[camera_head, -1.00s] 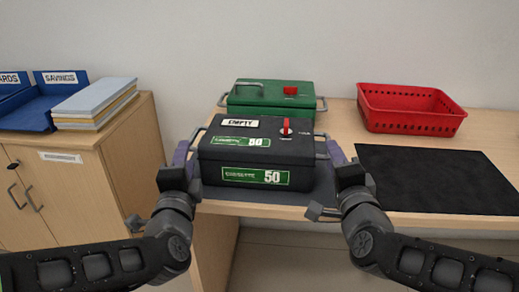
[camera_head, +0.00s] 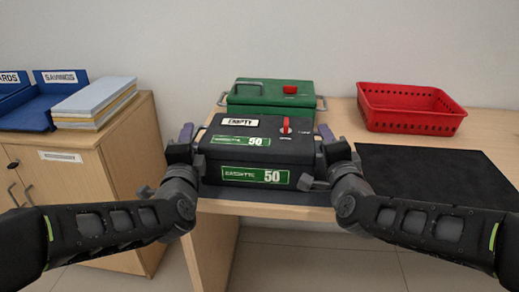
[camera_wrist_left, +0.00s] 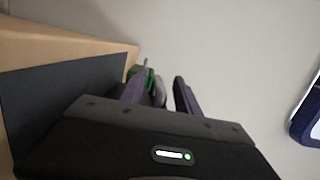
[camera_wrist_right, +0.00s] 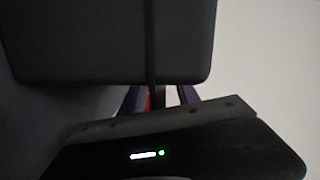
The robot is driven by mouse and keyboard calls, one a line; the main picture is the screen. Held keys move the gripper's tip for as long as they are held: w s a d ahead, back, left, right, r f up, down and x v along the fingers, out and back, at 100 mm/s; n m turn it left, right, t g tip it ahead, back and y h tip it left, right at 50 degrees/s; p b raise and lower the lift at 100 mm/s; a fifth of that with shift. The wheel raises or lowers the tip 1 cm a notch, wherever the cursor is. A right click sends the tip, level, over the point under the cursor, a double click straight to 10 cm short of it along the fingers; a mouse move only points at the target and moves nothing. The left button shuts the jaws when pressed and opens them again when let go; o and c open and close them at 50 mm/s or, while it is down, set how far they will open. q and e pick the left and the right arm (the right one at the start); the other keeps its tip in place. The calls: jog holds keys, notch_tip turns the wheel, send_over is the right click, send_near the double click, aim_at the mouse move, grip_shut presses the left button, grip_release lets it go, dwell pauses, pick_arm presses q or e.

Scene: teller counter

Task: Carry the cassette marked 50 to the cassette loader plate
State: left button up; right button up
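The black cassette marked 50 (camera_head: 285,155) sits upright on a dark grey mat (camera_head: 265,196) at the counter's front. It has an EMPTY label, green labels, a red-topped lever and side handles. My left gripper (camera_head: 186,133) is at its left side by the handle; its purple fingers stand apart in the left wrist view (camera_wrist_left: 158,92), with a grey piece between them. My right gripper (camera_head: 326,133) is at its right side; its fingers are also apart in the right wrist view (camera_wrist_right: 160,97), partly hidden behind a dark block. No plate is labelled as the loader plate.
A green cassette (camera_head: 270,97) stands close behind the black one. A red basket (camera_head: 410,108) is at the back right. A black mat (camera_head: 435,178) lies bare at the right. A wooden cabinet (camera_head: 110,150) with blue trays and folders stands at the left.

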pick_arm(q)
grip_shut()
pick_arm(e)
grip_shut()
dwell(0.9)
pick_arm(q)
jog(key=shift+r, duration=0.25)
pick_arm(e)
jog(key=shift+r, duration=0.25)
